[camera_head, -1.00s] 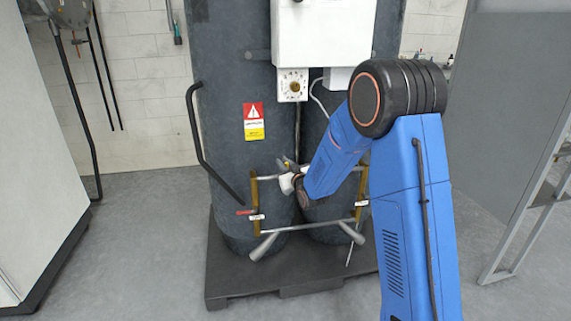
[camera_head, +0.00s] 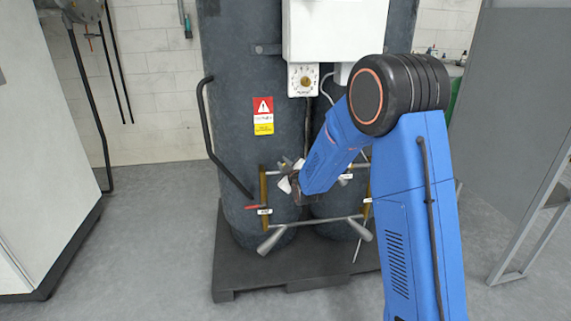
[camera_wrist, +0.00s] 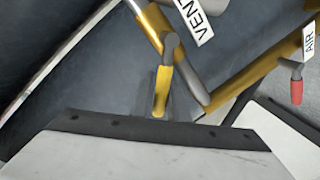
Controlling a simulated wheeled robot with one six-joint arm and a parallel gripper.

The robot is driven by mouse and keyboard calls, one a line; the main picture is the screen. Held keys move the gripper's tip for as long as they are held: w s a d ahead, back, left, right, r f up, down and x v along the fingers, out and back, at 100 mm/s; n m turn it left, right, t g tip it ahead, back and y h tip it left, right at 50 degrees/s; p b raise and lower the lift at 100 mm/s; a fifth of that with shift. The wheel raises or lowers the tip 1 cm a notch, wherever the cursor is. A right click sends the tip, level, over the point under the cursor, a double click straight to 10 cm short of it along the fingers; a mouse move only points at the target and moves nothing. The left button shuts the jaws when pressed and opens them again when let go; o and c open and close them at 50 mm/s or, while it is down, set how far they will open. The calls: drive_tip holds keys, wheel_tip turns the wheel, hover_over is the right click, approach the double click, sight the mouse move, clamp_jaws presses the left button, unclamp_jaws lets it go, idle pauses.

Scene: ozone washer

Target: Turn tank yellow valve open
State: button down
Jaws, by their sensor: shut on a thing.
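Two dark grey tanks (camera_head: 235,150) stand side by side with a pipe frame of brass and grey tubes on their front. My gripper (camera_head: 289,180) is at the upper part of the frame, shut on the yellow valve handle. In the head view my gripper and arm hide the handle.
A red handle (camera_wrist: 296,90) hangs near the AIR tag (camera_wrist: 308,38). A bent black bar (camera_head: 212,135) runs along the left tank. A white control box (camera_head: 335,30) is above. The tanks stand on a dark pallet (camera_head: 290,283). Grey floor is clear at the left.

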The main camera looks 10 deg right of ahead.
idle(0.4)
drive_tip(key=c, duration=1.7)
unclamp_jaws()
